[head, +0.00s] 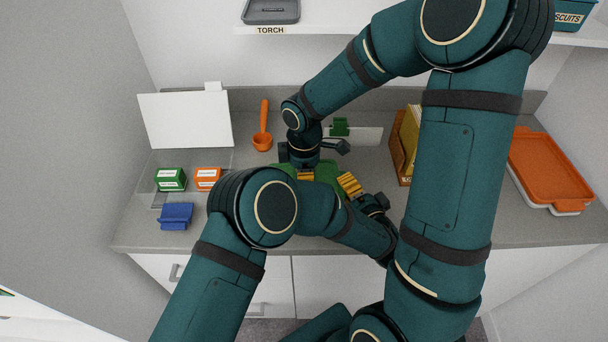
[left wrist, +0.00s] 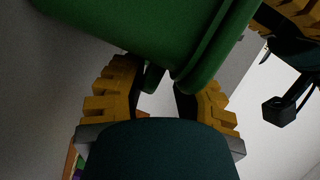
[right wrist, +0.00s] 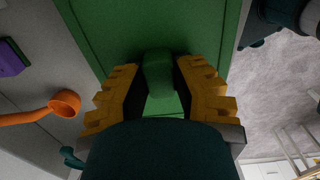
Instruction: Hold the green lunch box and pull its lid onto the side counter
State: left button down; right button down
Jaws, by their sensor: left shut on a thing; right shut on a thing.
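The green lunch box (head: 328,173) sits low in the middle of the head view, mostly covered by my arms and grippers. Its green side fills the top of the left wrist view (left wrist: 130,30). My left gripper (head: 350,184) is shut on a green part at the box's side; its yellow fingers also show in the left wrist view (left wrist: 158,90). My right gripper (head: 305,174) points down and is shut on the upright green handle (right wrist: 158,70) of the flat green lid (right wrist: 110,25). Whether the lid is seated on the box is hidden.
On the grey counter (head: 140,235) are an orange ladle (head: 262,138), green (head: 170,179) and orange (head: 208,179) small boxes, a blue item (head: 176,215) and a white panel (head: 185,120). A yellow-and-brown box (head: 402,145) and orange tray (head: 550,168) stand right.

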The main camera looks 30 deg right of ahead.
pick_arm(q)
jog(key=shift+w, duration=0.1)
jog(key=shift+c, duration=2.3)
grip_release()
jog(key=shift+s, duration=0.2)
jog(key=shift+v, duration=0.8)
jog(key=shift+w, duration=0.15)
jog(key=shift+x, duration=0.8)
